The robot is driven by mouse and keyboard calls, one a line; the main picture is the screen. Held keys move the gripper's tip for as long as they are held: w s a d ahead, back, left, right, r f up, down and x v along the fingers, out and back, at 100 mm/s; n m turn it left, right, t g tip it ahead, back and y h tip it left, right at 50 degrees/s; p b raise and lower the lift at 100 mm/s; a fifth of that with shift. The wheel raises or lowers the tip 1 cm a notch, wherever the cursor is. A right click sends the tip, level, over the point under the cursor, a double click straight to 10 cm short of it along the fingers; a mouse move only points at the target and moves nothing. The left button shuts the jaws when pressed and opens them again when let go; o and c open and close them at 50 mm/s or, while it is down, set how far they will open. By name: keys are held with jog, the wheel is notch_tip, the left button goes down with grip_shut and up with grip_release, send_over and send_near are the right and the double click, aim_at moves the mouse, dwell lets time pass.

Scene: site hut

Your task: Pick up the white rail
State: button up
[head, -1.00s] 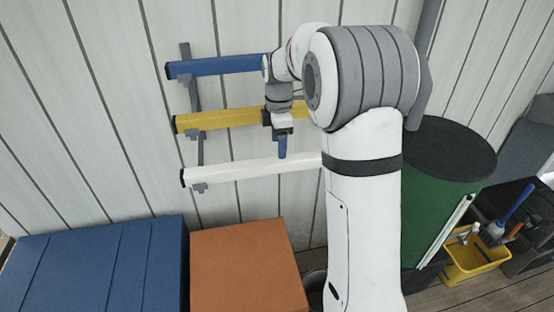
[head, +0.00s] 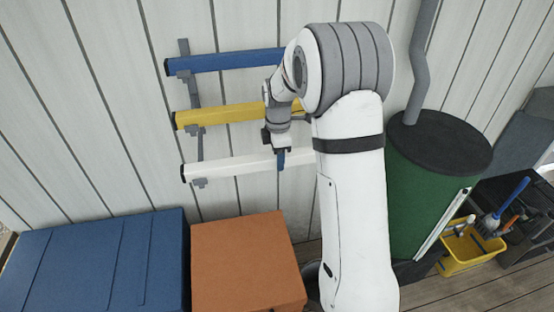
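The white rail (head: 228,168) lies level on the lowest brackets of a wall rack, below a blue and a yellow rail. Its left end has a dark cap, and its right part is hidden behind my arm. My gripper (head: 280,160) points down at the white rail, with its blue fingertip overlapping the rail in the picture near my arm. Whether it touches the rail cannot be seen. Only one finger shows clearly, so the gap between the fingers is hidden.
The yellow rail (head: 225,115) and blue rail (head: 225,61) hang above. A blue box (head: 95,262) and an orange box (head: 245,262) stand below. A green drum (head: 425,200) and a yellow bucket (head: 463,252) are at the right.

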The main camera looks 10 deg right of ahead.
grip_shut()
jog(key=shift+r, duration=0.15)
